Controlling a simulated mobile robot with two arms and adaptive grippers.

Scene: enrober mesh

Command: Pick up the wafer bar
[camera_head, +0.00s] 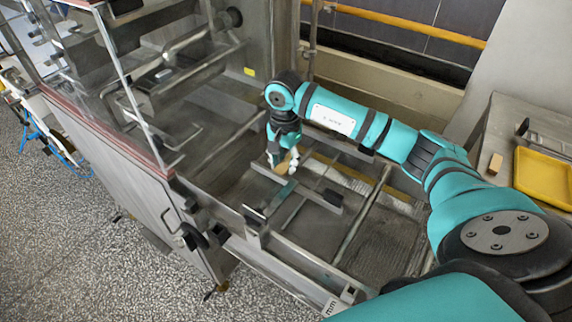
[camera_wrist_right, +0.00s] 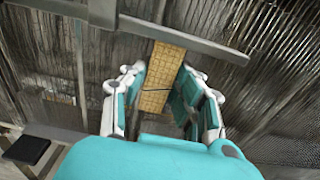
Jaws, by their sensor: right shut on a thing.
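The wafer bar (camera_wrist_right: 162,72) is tan with a grid pattern. In the right wrist view it lies lengthwise between the two fingers of my right gripper (camera_wrist_right: 157,88), with its far end sticking out beyond the tips. In the head view my right gripper (camera_head: 283,163) points down over the mesh bed of the machine and is shut on the bar, of which only a small tan part (camera_head: 282,168) shows between the fingers. I cannot tell whether the bar touches the mesh. My left gripper is not in view.
Metal rails and crossbars (camera_head: 297,186) lie around the gripper over the mesh bed (camera_head: 310,222). The machine's clear-sided frame (camera_head: 130,85) stands at left.

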